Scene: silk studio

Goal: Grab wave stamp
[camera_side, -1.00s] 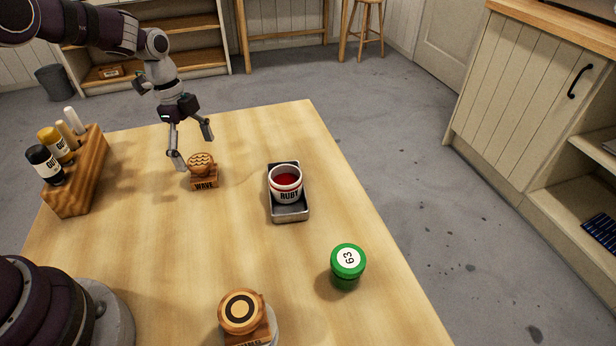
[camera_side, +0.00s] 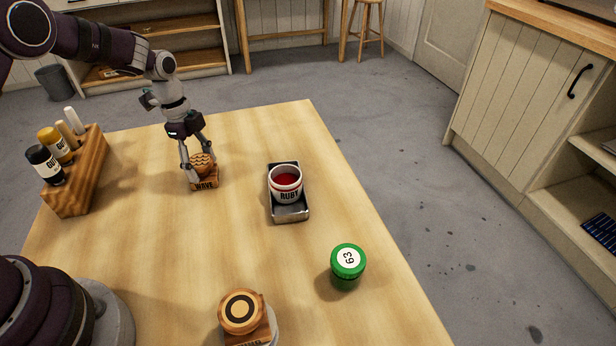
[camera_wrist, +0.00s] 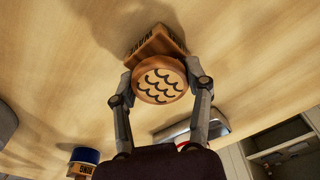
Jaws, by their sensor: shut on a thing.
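The wave stamp (camera_side: 203,166) is a round wooden stamp with dark wave lines on its top. It sits on a wooden block labelled WAVE (camera_side: 205,184) on the table. My gripper (camera_side: 197,163) is around the stamp, with a finger on either side, shut on it. In the wrist view, the stamp's wave face (camera_wrist: 160,80) lies between the fingertips of my gripper (camera_wrist: 160,84), with its labelled block (camera_wrist: 155,45) behind. The stamp appears to be still at its block; I cannot tell any gap between them.
A metal tray (camera_side: 291,214) with a RUBY pot (camera_side: 286,186) stands to the right. A green jar marked 63 (camera_side: 347,264) and another stamp with a ring (camera_side: 241,311) are nearer the front. A wooden rack (camera_side: 82,180) with bottles is at left. The table's middle is clear.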

